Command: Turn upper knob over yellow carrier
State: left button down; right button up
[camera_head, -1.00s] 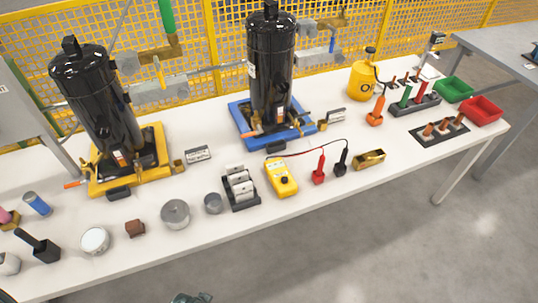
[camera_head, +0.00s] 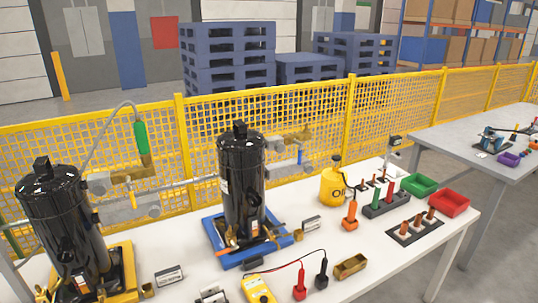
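The yellow carrier (camera_head: 125,259) is at the lower left, partly cut off by the bottom edge, with a black cylinder (camera_head: 62,215) standing on it. Right of and above it, pipe fittings run along the fence. They include an upright green grip (camera_head: 141,137) on a hose, a brass piece (camera_head: 148,168) below it and grey blocks (camera_head: 140,206). Which of these is the upper knob I cannot tell. Neither of my grippers is in view.
A blue carrier (camera_head: 215,238) with a second black cylinder (camera_head: 241,180) stands mid-table. A yellow multimeter (camera_head: 257,289), yellow oil can (camera_head: 333,188), green bin (camera_head: 420,186) and red bin (camera_head: 449,203) are on the white table (camera_head: 335,290). A yellow mesh fence (camera_head: 320,118) runs behind.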

aim_at(99, 189)
jog(key=i+l, duration=0.75)
jog(key=l, duration=0.25)
jog(key=u, duration=2.05)
